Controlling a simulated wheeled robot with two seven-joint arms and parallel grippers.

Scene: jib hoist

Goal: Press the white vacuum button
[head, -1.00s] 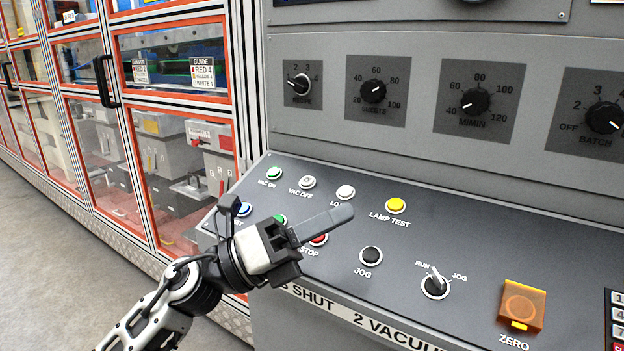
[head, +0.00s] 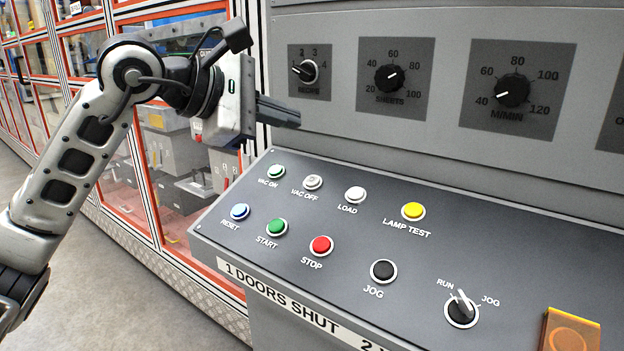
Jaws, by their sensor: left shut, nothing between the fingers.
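The white VAC OFF button (head: 313,182) sits in the top row of the sloped grey panel (head: 480,240), between the green VAC ON button (head: 275,171) and the white LOAD button (head: 355,194). Nothing covers it. My left gripper (head: 280,111) is shut and empty. In the picture it is above VAC ON and VAC OFF, in front of the upright dial panel, with its fingers pointing right. It is apart from the buttons. My right gripper is not in view.
The blue RESET (head: 239,211), green START (head: 277,227), red STOP (head: 320,246) and black JOG (head: 383,270) buttons form the lower row. Yellow LAMP TEST (head: 413,211) is right of LOAD. Dials line the upright panel (head: 440,141) above. Glazed, red-framed doors stand behind at left.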

